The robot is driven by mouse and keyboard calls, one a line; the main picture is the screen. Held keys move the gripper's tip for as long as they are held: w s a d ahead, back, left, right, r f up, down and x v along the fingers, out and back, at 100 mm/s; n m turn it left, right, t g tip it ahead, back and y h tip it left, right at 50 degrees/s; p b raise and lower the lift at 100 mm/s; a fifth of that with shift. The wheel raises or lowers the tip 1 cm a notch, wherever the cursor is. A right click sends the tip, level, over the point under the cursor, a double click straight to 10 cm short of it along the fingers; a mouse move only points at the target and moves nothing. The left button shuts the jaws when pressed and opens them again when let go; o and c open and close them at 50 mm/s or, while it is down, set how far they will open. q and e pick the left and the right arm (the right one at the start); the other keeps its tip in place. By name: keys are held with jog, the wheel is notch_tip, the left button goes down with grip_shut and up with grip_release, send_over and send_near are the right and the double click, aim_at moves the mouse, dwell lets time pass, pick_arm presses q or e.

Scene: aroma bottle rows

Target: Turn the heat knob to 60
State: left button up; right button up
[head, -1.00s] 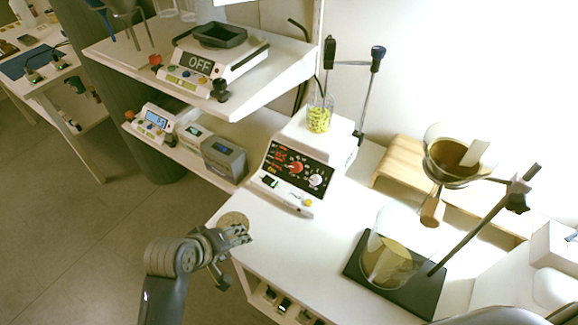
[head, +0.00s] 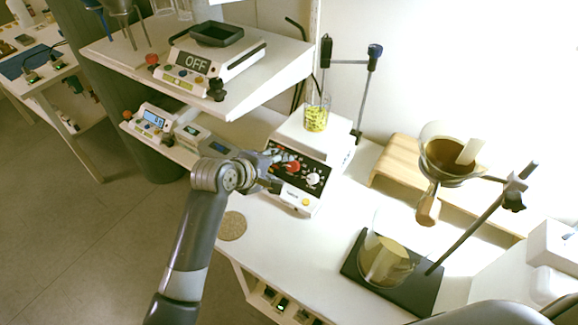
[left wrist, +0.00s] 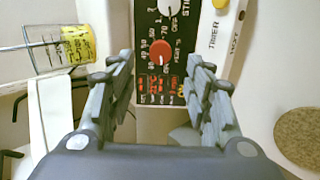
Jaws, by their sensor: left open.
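The hotplate stirrer (head: 339,149) stands on the white bench with its black control panel facing me. The red heat knob (head: 291,166) sits on that panel beside a white stir knob (head: 313,179). In the left wrist view the red knob (left wrist: 161,52) shows whole, ahead of and between my fingers, with red digits (left wrist: 156,86) below it. My left gripper (head: 272,169) is open in front of the panel, its fingers apart on either side of the knob's line and holding nothing. Contact with the knob cannot be told. My right gripper is not in view.
A beaker with yellow-green contents (head: 316,118) stands on the hotplate. A round cork mat (head: 232,226) lies at the bench's front edge. A shelf with another device (head: 212,60) overhangs the left. A glass vessel (head: 385,262) and stand are at right.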

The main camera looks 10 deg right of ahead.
aim_at(291, 166)
pick_arm(q)
jog(key=x, duration=0.7)
jog(key=shift+w+d+f, duration=0.1)
jog(key=c, duration=1)
